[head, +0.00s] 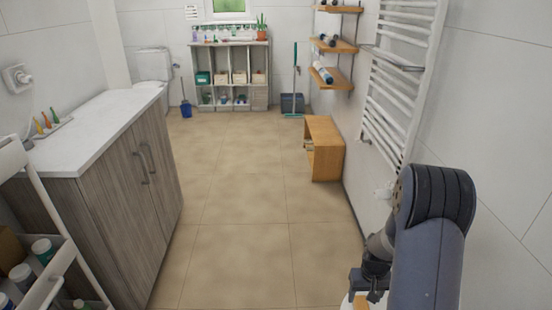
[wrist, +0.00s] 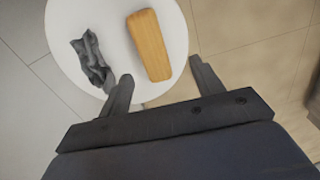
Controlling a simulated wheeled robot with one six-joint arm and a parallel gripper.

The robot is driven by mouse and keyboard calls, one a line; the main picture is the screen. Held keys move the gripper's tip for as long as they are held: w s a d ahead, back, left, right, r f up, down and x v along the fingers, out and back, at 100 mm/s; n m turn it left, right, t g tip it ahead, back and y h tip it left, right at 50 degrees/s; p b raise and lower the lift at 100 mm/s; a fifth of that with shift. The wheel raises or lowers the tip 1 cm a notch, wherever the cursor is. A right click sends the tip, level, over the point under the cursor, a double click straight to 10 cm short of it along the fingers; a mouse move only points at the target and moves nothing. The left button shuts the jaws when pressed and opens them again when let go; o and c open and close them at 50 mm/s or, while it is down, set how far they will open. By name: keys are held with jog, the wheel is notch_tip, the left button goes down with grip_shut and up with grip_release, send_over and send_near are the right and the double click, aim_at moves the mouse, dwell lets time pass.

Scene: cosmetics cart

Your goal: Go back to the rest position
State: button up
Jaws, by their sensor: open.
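My gripper (wrist: 162,83) is open and empty in the wrist view, its two dark fingers spread apart. It is above a round white surface (wrist: 75,28), which looks like a small stool or table top. A wooden block (wrist: 149,45) lies on that surface, ahead of and between the fingers. A crumpled grey cloth (wrist: 91,60) lies to its left, near the left fingertip. In the head view my gripper (head: 366,288) is at the lower right, partly hidden by my arm, with only a small part of the white surface showing under it.
A white-topped cabinet (head: 90,125) and a white cart (head: 42,225) with bottles stand on the left. A wooden bench (head: 323,148) and a towel radiator (head: 402,80) are along the right wall. A shelf unit (head: 231,75) stands at the back. The tiled floor (head: 240,200) between is clear.

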jog(key=w+a+f+b, duration=0.2)
jog(key=a+f+b, duration=0.4)
jog(key=b, duration=1.5)
jog(key=a, duration=0.4)
jog(key=shift+a+f, duration=0.3)
jog(key=shift+a, duration=0.05)
jog(key=shift+a, duration=0.1)
